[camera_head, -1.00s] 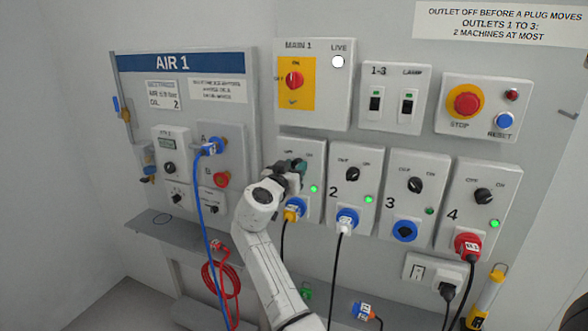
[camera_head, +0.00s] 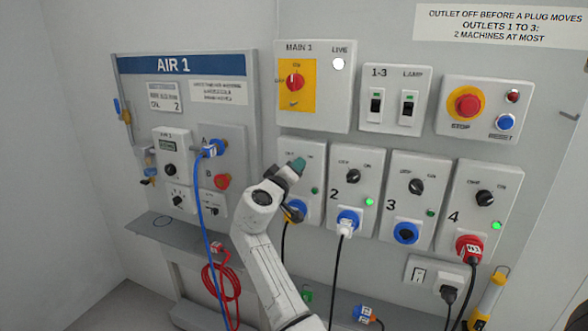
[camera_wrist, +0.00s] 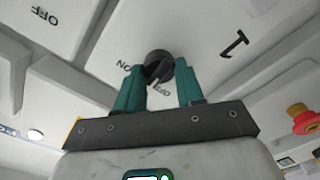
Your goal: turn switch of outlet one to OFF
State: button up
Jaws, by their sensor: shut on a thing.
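The outlet one panel (camera_head: 311,212) stands at the left of the outlet row, its upper part partly hidden by my arm. In the wrist view, its black switch knob (camera_wrist: 158,60) sits between the two teal fingers, beside the number 1. The knob's pale pointer mark lies on the side toward the OFF label; the ON label is to the left. My gripper (camera_wrist: 160,76) is shut on the knob; it also shows in the head view (camera_head: 298,164). The outlet one lamp (camera_head: 315,190) looks dark green. A blue connector (camera_head: 297,207) is below it, partly hidden by my arm.
Outlet 2 (camera_head: 349,220) and outlet 4 (camera_head: 468,245) hold plugs, and their lamps look bright green. Outlet 3 (camera_head: 405,233) shows a blue socket. The AIR 1 panel (camera_head: 240,120) with blue and red hoses is at left. A shelf (camera_head: 165,229) runs below it.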

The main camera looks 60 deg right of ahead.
jog(key=shift+w+f+n+p, duration=0.1)
jog(key=shift+n+p, duration=1.55)
jog(key=shift+n, duration=2.25)
jog(key=o, duration=1)
jog(key=shift+o, duration=0.2)
jog(key=shift+a, duration=0.15)
jog(key=a+b, duration=0.1)
jog(key=a, duration=0.9)
jog(key=shift+s+a, duration=0.3)
jog(key=shift+s, duration=0.15)
